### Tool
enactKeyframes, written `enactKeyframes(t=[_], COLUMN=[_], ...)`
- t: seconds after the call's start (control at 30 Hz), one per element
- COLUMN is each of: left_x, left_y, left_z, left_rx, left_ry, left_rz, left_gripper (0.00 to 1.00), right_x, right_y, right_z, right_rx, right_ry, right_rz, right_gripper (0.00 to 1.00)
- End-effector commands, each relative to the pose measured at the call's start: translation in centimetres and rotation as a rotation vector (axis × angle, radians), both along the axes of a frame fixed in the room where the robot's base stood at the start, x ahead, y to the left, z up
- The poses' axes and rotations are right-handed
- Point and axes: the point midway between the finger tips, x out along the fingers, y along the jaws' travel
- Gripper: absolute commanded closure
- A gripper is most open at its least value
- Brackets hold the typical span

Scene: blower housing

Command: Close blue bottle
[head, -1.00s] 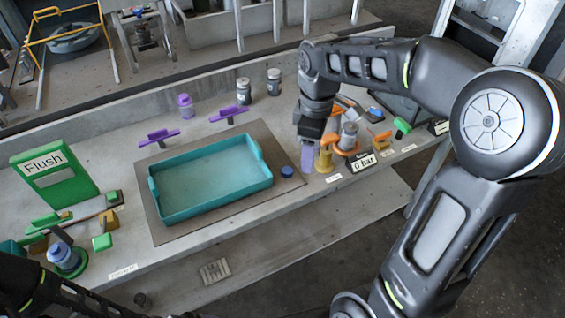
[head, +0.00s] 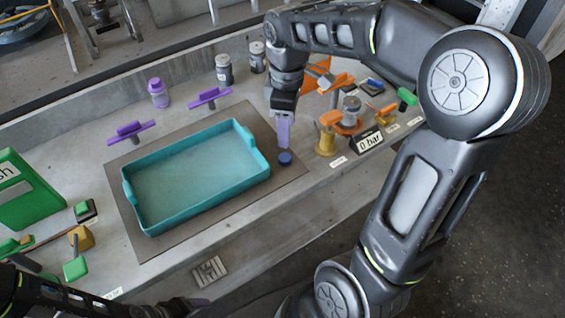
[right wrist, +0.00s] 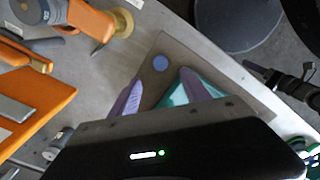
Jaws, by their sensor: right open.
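A small round blue cap (head: 285,158) lies on the brown mat (head: 291,178), just right of the teal tray (head: 201,212). My right gripper (head: 283,138) points down just behind the cap, its purple fingers spread and empty. In the right wrist view the cap (right wrist: 160,63) lies beyond and between the two fingertips (right wrist: 160,82), apart from them. My left arm (head: 75,297) shows dark along the bottom left edge; the state of its gripper cannot be made out. No blue bottle can be made out now.
A purple-capped jar (head: 158,93) and two dark-labelled jars (head: 224,69) stand at the back. An orange valve (head: 350,124) and a yellow spool-like part (head: 326,142) stand right of the cap. Green parts (head: 75,270) are at the left. The tray is empty.

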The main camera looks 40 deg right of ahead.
Motion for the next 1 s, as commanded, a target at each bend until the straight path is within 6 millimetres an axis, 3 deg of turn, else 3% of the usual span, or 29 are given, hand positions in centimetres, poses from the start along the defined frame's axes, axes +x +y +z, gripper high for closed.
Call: enactKeyframes(t=[0.03,0.17,0.57,0.83,1.0], left_x=[0.0,0.1,0.1,0.1,0.1], left_y=[0.0,0.0,0.0,0.0,0.0], left_z=[-1.2,-2.2,-2.0,-2.1,-2.1], left_rx=[-0.001,-0.001,-0.002,-0.001,-0.001], left_ry=[-0.001,-0.003,-0.005,-0.005,-0.005], left_rz=[0.0,0.0,0.0,0.0,0.0], left_gripper=[0.2,0.2,0.2,0.2,0.2], right_x=[0.0,0.0,0.0,0.0,0.0], right_y=[0.0,0.0,0.0,0.0,0.0], right_z=[-1.2,-2.2,-2.2,-4.5,-4.8], right_rx=[0.0,0.0,0.0,0.001,0.0], right_ry=[0.0,0.0,0.0,0.002,0.0], right_rz=[0.0,0.0,0.0,0.0,0.0], right_gripper=[0.45,0.45,0.45,0.45,0.45])
